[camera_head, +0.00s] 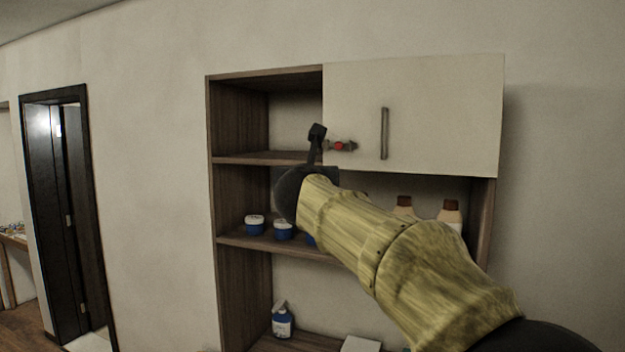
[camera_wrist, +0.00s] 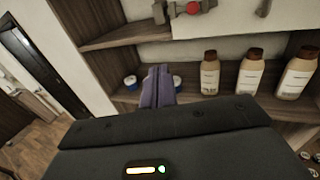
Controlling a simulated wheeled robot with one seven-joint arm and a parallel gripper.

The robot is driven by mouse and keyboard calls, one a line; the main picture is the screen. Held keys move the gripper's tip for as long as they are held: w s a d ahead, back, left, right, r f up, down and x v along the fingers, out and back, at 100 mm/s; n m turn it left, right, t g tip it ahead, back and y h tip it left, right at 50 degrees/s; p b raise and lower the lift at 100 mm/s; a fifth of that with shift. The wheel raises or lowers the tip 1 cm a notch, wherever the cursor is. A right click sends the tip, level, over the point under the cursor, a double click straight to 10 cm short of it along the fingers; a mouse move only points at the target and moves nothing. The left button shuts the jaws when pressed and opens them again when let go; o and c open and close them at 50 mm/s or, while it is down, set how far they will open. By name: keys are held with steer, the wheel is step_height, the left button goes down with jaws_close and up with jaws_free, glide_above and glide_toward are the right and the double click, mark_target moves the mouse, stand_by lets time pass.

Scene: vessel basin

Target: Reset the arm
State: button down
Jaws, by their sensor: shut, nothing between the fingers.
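My gripper (camera_head: 317,131) is in front of the wall shelf unit (camera_head: 238,158), left of the cabinet door's lower left corner in the head view. My arm reaches up to it from the lower right. In the wrist view the two fingers of my gripper (camera_wrist: 158,82) are together with nothing between them. They point toward the shelves. In the head view my arm hides part of the middle shelf.
The white cabinet door (camera_head: 440,110) is shut, with a vertical handle (camera_head: 384,133). A small red-and-grey fitting (camera_head: 340,146) shows at its lower left. Blue jars (camera_head: 254,225) and brown-capped bottles (camera_head: 449,214) stand below. A dark doorway (camera_head: 60,210) is at left.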

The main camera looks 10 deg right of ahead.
steer(key=s+f+n+g+y+b, duration=0.1)
steer(key=s+f+n+g+y, duration=0.15)
steer(key=f+n, duration=1)
steer(key=s+f+n+g+y, duration=0.25)
steer(key=f+n, duration=0.75)
steer(key=f, duration=0.5)
steer(key=s+d+f+n+g+h, duration=0.1)
steer(key=s+d+f+n+g, duration=0.2)
steer(key=s+f, duration=0.8)
steer(key=s+d+f+n+g+h+b, duration=0.1)
steer(key=s+d+f+n+g, duration=0.3)
steer(key=s+f+n+g, duration=0.3)
steer(key=s+f+n, duration=0.5)
steer(key=f, duration=0.1)
steer(key=shift+s+d, duration=0.2)
steer(key=shift+s, duration=0.05)
